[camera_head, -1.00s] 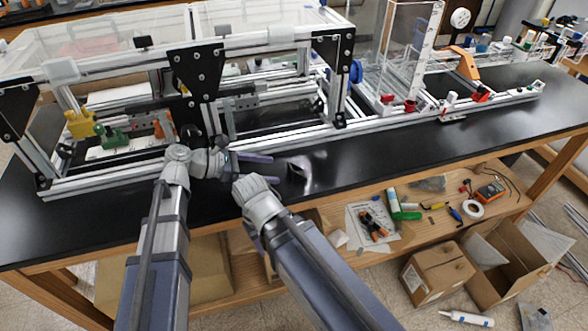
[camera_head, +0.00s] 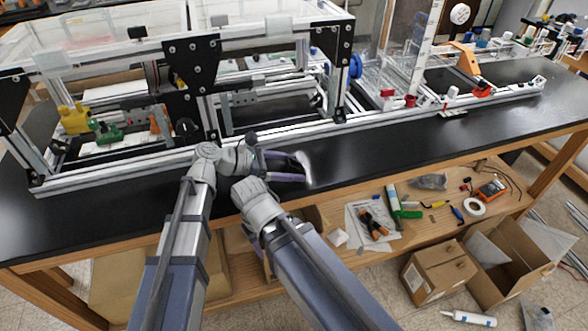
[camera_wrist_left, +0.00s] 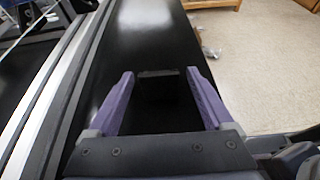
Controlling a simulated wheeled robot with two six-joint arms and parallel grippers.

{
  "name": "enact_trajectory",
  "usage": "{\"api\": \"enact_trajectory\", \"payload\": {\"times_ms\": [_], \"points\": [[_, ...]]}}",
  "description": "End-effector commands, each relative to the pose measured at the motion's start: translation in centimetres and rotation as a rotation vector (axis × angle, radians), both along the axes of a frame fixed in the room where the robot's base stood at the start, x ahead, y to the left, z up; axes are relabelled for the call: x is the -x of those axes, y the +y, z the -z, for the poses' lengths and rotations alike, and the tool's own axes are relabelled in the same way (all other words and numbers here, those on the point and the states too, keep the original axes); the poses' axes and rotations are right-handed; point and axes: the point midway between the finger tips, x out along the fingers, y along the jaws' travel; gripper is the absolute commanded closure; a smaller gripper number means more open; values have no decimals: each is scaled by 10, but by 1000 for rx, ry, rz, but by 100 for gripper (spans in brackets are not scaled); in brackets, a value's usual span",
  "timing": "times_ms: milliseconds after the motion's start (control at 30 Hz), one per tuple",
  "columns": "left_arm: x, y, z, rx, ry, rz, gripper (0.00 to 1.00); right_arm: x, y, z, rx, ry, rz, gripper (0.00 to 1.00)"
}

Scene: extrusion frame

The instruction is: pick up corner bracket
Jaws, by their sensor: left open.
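The corner bracket (camera_head: 305,168) lies on the black bench top, near its front edge. It looks pale and glossy in the head view, and is a dark block (camera_wrist_left: 157,86) in the left wrist view. My left gripper (camera_head: 297,166) is open, with its two purple fingers on either side of the bracket. In the left wrist view the fingers (camera_wrist_left: 159,75) stand apart, with visible gaps between them and the block. My right gripper (camera_head: 250,234) hangs in front of the bench edge. Its fingers are mostly hidden behind its own wrist.
The aluminium extrusion frame (camera_head: 120,178) runs along the bench just behind my left gripper. The bench top to the right (camera_head: 420,145) is clear.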

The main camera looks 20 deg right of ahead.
Motion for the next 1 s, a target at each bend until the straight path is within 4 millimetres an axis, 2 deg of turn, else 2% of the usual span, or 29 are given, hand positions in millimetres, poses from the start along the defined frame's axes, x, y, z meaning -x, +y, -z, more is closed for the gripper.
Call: {"api": "enact_trajectory", "payload": {"times_ms": [67,800,1000], "points": [[0,0,0,0,0,0,18,0,0,0,0,0,0,50],[0,0,0,0,0,0,100,0,0,0,0,0,0,50],[0,0,0,0,0,0,100,0,0,0,0,0,0,50]]}}
